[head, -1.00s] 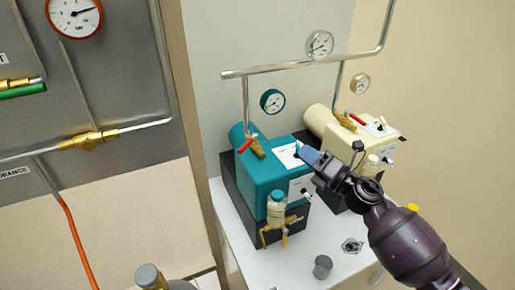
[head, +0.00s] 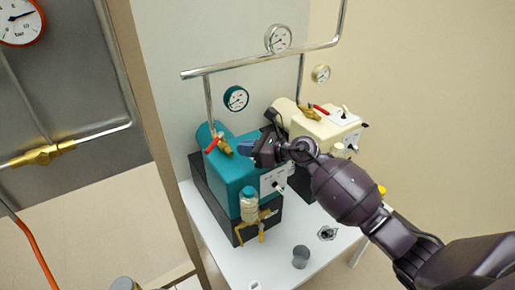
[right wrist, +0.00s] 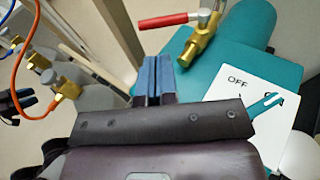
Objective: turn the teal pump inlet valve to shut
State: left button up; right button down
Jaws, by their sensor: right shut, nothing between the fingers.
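The teal pump (head: 232,178) stands on a dark base, with its inlet valve on top at the foot of a metal pipe. The valve has a brass body (head: 225,148) and a red lever (head: 213,145) sticking out sideways, across the body. My right gripper (head: 245,147) is shut and empty, just right of the brass body in the head view. In the right wrist view its blue fingers (right wrist: 152,76) lie together, below the red lever (right wrist: 165,20) and left of the brass body (right wrist: 200,42). A dark shape (right wrist: 18,104) at the left edge there looks like my left gripper.
A cream pump (head: 315,125) with its own red lever stands behind, to the right. A glass bottle (head: 249,205) hangs on the teal pump's front. A grey cup (head: 301,257) stands on the white table (head: 275,262). A switch panel (right wrist: 235,112) marked OFF is beside my fingers.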

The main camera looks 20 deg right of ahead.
aim_at(214, 146)
jog(key=x, duration=0.7)
jog(key=shift+w+a+f, duration=0.1)
jog(key=shift+w+a, duration=0.15)
jog(key=shift+a, duration=0.05)
pick_arm(q)
jog(key=shift+s+f, duration=0.2)
jog(key=shift+s, duration=0.1)
jog(key=shift+w, duration=0.1)
